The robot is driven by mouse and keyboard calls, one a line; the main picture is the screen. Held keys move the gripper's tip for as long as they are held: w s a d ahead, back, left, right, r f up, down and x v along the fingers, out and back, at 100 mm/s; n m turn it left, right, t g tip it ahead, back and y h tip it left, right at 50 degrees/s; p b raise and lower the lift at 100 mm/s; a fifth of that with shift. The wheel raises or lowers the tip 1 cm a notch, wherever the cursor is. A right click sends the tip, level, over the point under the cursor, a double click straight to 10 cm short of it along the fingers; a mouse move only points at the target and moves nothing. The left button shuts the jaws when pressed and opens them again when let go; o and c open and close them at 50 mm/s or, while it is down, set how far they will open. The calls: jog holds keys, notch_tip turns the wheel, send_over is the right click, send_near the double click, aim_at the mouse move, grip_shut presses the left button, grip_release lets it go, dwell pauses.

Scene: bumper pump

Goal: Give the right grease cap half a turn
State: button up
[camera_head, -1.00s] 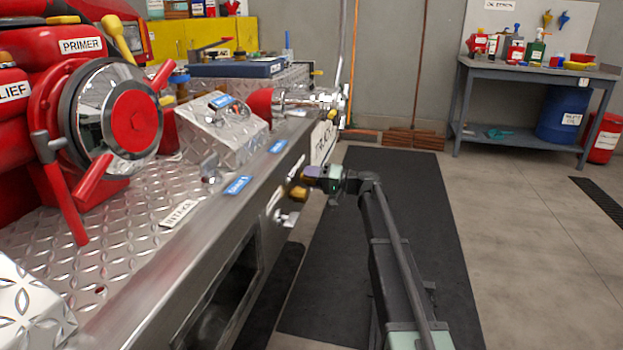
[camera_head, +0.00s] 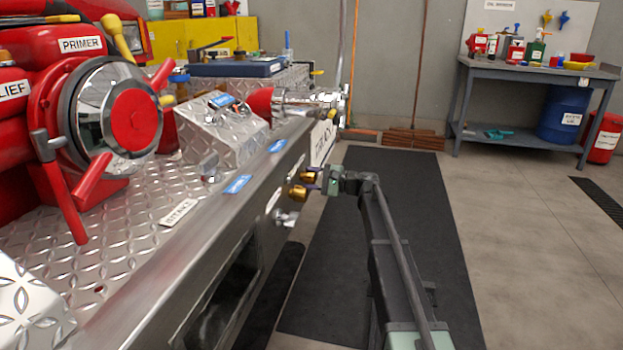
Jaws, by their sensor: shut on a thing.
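Two small brass grease caps stick out from the bumper's front face in the middle of the view. The right grease cap (camera_head: 308,176) is the farther and higher one; the other brass cap (camera_head: 298,192) is just nearer and lower. My gripper (camera_head: 315,183) reaches in from the right, and its dark purplish fingertips are at the right cap. It is shut on that cap, though the contact is small and partly hidden by the fingers. The cap's turn angle is too small to read.
A silver fitting (camera_head: 286,218) sits just below the caps. The steel bumper (camera_head: 215,215) has a dark opening (camera_head: 225,295) nearer me. A chrome outlet (camera_head: 315,100) is above and beyond.

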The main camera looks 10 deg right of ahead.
jog(key=m, duration=0.5)
jog(key=shift+s+m, duration=0.1)
jog(key=shift+m, duration=0.2)
jog(key=m, duration=0.5)
dwell(0.4)
jog(key=o, duration=0.9)
jog(key=shift+o, duration=0.2)
jog(key=v, duration=1.1)
jog(key=shift+a, duration=0.1)
